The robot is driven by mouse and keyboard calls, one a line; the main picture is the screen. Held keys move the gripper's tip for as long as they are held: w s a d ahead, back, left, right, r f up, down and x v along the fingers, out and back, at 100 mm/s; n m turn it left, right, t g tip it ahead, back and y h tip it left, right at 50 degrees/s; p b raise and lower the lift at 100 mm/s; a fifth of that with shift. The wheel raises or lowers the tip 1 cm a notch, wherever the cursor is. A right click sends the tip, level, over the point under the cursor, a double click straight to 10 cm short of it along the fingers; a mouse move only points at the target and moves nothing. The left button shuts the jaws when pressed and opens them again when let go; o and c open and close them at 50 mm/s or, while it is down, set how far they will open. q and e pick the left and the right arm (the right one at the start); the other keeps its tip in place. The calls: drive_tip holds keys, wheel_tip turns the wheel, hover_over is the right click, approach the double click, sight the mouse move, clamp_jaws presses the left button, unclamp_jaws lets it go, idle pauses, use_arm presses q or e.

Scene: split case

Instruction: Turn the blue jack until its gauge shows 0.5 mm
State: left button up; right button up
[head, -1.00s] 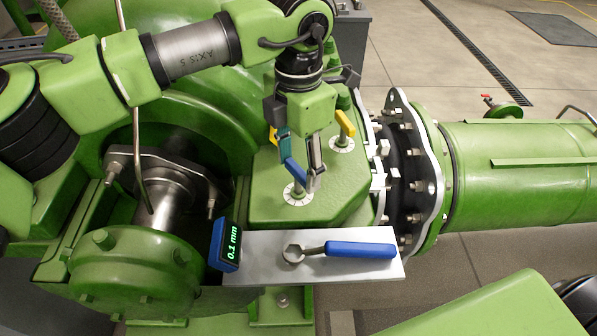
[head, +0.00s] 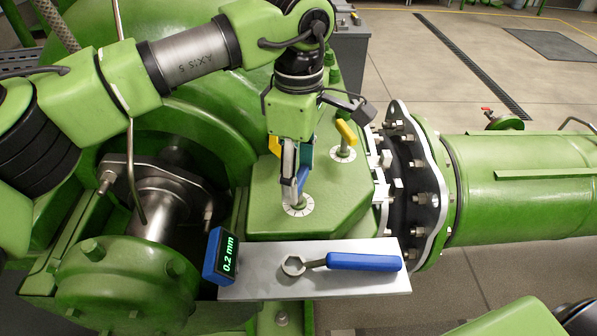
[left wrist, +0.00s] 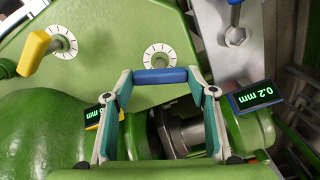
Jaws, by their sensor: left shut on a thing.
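The blue jack's handle (left wrist: 160,75) lies between the fingertips of my left gripper (left wrist: 161,80) in the left wrist view, and the gripper is shut on it. In the head view the gripper (head: 296,182) points down over the jack, hiding most of the blue handle (head: 303,177). A white graduated dial (head: 298,209) surrounds the jack's foot on the green housing. The blue-cased gauge (head: 221,256) reads 0.2 mm; it reads the same in the left wrist view (left wrist: 253,95). My right gripper is not in view.
A yellow jack (head: 346,133) stands behind and right on its own dial. A blue-handled wrench (head: 362,261) lies on the metal plate (head: 262,287) in front. A yellow-cased gauge (left wrist: 97,116) is partly hidden behind a finger. A bolted flange (head: 428,190) stands to the right.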

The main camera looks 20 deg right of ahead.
sight(299, 177)
use_arm(q)
drive_tip(key=m, duration=0.7)
drive_tip(key=shift+r, duration=0.1)
drive_tip(key=m, duration=0.6)
drive_tip(key=shift+m, duration=0.4)
drive_tip(key=o, duration=1.1)
wheel_tip(299, 177, up, 12)
drive_tip(key=shift+f, duration=0.1)
